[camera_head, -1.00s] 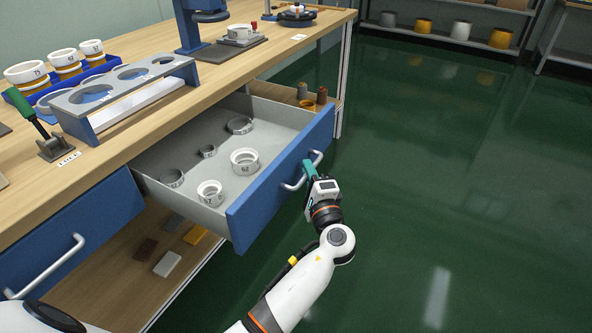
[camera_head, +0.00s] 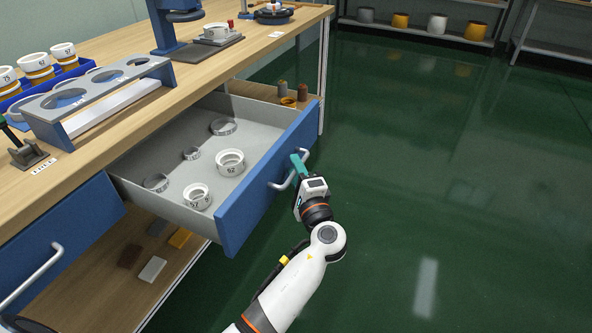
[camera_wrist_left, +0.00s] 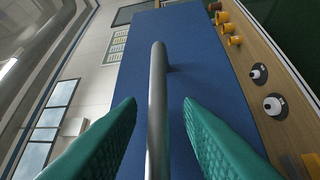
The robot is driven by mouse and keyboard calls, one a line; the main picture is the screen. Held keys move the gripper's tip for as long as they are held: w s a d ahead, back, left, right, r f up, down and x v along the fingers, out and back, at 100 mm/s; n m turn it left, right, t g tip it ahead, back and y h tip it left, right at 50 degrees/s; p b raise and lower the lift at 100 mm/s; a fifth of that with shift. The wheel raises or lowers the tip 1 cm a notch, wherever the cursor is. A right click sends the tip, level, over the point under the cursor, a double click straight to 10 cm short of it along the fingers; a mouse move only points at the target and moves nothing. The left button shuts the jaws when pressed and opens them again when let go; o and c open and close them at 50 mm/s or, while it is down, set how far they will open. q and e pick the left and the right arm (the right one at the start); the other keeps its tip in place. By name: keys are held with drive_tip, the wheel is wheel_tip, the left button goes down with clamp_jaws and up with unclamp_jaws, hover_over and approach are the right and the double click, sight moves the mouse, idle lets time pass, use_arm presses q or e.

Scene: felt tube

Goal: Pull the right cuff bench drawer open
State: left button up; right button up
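The right cuff bench drawer has a blue front (camera_head: 240,212) and stands well out from the bench, its grey inside showing. White cuffs (camera_head: 230,162) and grey rings (camera_head: 223,127) lie in it. Its silver bar handle (camera_head: 285,183) is on the outer face. My left gripper (camera_head: 295,163) is at this handle. In the left wrist view, its two green fingers (camera_wrist_left: 160,112) are spread on either side of the handle bar (camera_wrist_left: 158,75), with a visible gap on each side. The blue front (camera_wrist_left: 200,60) lies beyond them. My right gripper is not in view.
Another blue drawer (camera_head: 65,240) with a handle is closed at lower left. The wooden bench top (camera_head: 100,165) carries a grey holed rack (camera_head: 90,95), a blue press (camera_head: 165,30) and a blue tray of cuffs. A lower shelf (camera_head: 110,290) is under the drawer. Green floor (camera_head: 440,180) is clear at right.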

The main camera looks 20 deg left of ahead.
use_arm(q)
drive_tip(key=v, duration=1.2)
drive_tip(key=shift+f, duration=0.1)
